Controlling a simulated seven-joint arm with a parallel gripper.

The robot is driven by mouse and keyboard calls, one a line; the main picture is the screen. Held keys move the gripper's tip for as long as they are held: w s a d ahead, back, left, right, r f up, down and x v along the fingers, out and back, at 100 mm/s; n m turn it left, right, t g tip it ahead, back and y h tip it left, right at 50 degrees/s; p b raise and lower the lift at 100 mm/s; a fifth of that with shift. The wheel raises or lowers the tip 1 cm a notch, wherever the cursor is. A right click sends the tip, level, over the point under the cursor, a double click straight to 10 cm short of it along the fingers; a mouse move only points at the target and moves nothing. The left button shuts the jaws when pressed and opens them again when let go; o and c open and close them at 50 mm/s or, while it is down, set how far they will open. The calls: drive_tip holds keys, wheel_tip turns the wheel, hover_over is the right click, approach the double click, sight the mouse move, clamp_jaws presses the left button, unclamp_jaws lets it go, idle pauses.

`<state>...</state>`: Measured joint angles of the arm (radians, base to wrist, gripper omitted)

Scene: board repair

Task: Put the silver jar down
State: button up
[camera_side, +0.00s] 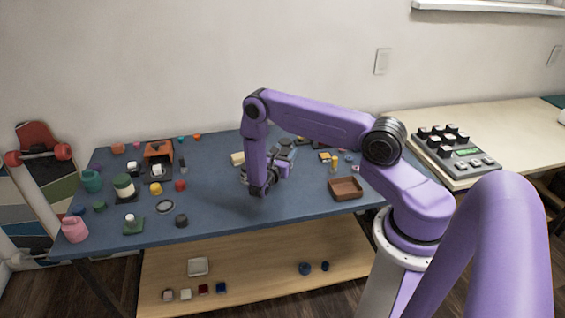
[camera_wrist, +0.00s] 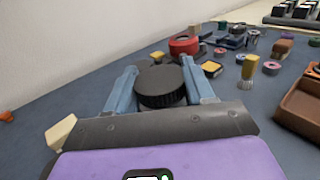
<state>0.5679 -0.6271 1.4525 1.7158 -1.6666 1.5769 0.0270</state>
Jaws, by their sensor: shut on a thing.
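My gripper (camera_wrist: 159,68) is shut on a round thing with a dark, ribbed lid, which I take to be the silver jar (camera_wrist: 160,86). The lid sits between the two blue fingers in the wrist view; the body below it is mostly hidden, so no silver side shows clearly there. In the side view my gripper (camera_side: 282,162) is over the back middle of the blue table (camera_side: 215,205), and the jar is small and partly hidden by my arm. I cannot tell whether its base touches the table.
A brown tray (camera_side: 346,188) lies right of my gripper. A red round thing (camera_wrist: 184,45), a yellow-topped block (camera_wrist: 211,68) and a yellow cylinder (camera_wrist: 249,68) stand beyond the fingers. A cream block (camera_side: 237,158) is at left. The table's front middle looks clear.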

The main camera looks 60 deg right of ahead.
drive_tip(key=shift+w+d+f, duration=0.2)
drive_tip(key=shift+w+f, duration=0.1)
drive_tip(key=shift+f, duration=0.15)
drive_tip(key=shift+w+d+f, duration=0.15)
drive_tip(key=shift+w+f, duration=0.15)
drive_tip(key=shift+f, duration=1.55)
drive_tip(key=shift+f, duration=0.15)
drive_tip(key=o, duration=1.1)
drive_tip(key=shift+o, duration=0.2)
